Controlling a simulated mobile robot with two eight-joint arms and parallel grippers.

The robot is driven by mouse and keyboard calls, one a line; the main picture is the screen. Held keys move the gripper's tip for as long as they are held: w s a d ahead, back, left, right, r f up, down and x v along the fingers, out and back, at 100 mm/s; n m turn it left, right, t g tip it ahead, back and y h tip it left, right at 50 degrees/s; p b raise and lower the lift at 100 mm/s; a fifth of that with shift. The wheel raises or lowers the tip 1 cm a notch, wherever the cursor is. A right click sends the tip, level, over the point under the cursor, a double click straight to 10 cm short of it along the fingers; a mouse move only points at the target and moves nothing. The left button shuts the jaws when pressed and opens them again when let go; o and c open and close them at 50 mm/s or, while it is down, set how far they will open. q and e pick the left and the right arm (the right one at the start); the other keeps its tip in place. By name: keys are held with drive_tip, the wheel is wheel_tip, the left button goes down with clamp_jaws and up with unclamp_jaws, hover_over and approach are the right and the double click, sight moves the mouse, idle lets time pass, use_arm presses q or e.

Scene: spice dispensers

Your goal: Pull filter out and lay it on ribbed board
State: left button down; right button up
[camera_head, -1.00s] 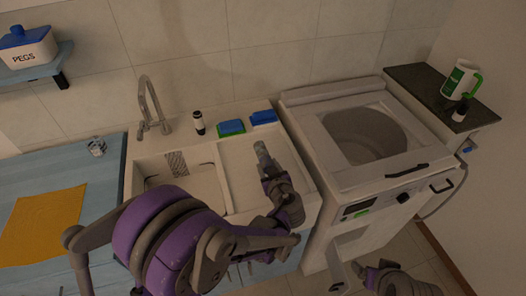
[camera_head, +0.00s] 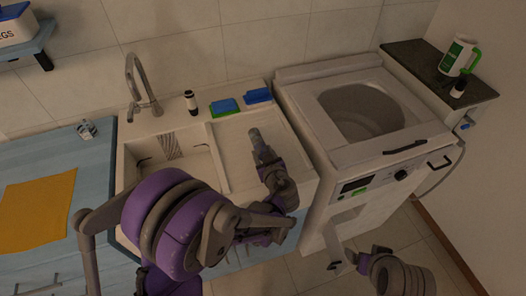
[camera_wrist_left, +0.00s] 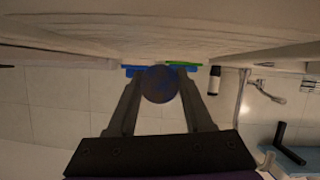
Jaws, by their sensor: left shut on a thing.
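My left gripper (camera_head: 266,162) is shut on the filter (camera_head: 257,140), a grey cylinder that points away from me over the ribbed board (camera_head: 232,150), the pale drainer right of the sink bowl. In the left wrist view the filter's dark round end (camera_wrist_left: 160,84) sits between the two fingers, close to the pale board surface. I cannot tell whether the filter touches the board. My right gripper (camera_head: 364,260) is low at the right, near the washing machine's front. Its finger opening is unclear.
A green and a blue sponge (camera_head: 257,96) and a dark-and-white bottle (camera_head: 191,102) stand behind the board. The tap (camera_head: 140,85) rises behind the sink bowl. The washing machine (camera_head: 350,100) stands right of the board, with a small flap (camera_head: 336,243) open low on its front.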

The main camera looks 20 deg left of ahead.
use_arm(q)
drive_tip(key=shift+w+f, duration=0.1)
drive_tip(key=shift+c, duration=1.1)
unclamp_jaws()
drive_tip(key=v, duration=1.1)
drive_tip(key=shift+a, duration=0.1)
